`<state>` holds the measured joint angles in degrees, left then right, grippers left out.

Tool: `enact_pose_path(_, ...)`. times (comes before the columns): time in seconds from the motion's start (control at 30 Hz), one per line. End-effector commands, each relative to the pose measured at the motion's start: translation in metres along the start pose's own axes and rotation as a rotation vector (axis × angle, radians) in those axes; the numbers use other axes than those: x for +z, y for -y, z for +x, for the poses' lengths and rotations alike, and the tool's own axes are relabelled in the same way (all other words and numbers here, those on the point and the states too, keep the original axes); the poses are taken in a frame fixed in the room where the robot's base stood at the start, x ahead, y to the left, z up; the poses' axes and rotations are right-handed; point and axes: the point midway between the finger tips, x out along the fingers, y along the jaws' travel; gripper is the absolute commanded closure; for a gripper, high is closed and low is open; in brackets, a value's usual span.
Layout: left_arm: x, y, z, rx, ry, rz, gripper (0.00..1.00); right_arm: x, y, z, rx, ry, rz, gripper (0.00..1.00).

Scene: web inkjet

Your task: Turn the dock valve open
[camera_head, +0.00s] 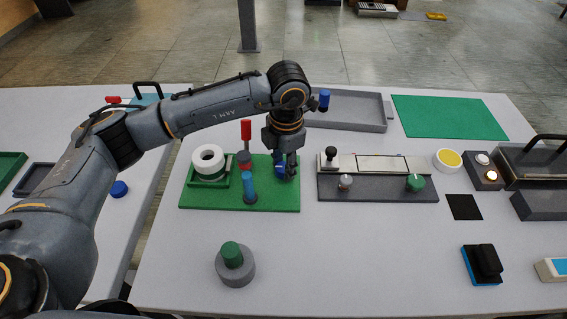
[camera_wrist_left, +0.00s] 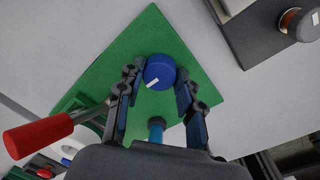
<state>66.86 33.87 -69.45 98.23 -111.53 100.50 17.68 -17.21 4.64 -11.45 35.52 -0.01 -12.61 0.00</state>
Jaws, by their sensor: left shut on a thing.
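The valve that I have hold of is a round blue knob (camera_wrist_left: 160,72) with a white mark on its top, on a green board (camera_wrist_left: 120,62). In the wrist view the white mark points slantwise, toward the lower left. In the head view the blue knob (camera_head: 279,168) shows only partly behind the fingers, on the right part of the green board (camera_head: 270,203). My left gripper (camera_head: 286,173) points down over it. In the wrist view the fingers of my left gripper (camera_wrist_left: 157,85) are on both sides of the knob, shut on it. My right gripper is not in view.
Left of the gripper on the board stand a red-handled lever (camera_head: 246,131), a blue cylinder (camera_head: 249,185) and a white roll (camera_head: 208,160). A dark panel (camera_head: 375,194) with a green knob (camera_head: 415,183) lies to the right. The front middle of the table is clear.

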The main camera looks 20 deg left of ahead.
Motion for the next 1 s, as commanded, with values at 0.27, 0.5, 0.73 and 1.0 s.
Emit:
enact_pose_path(0.27,0.0,0.0,-0.001,0.0,0.001,0.0,0.41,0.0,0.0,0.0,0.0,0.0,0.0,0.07)
enact_pose_path(0.5,0.0,0.0,-0.002,0.0,0.001,0.0,0.41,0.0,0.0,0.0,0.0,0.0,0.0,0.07)
enact_pose_path(0.73,0.001,-0.001,-0.03,0.002,0.005,-0.001,0.41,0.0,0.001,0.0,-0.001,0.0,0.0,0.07)
enact_pose_path(1.0,0.001,-0.001,-0.088,0.003,0.004,-0.001,0.41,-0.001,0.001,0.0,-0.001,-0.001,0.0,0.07)
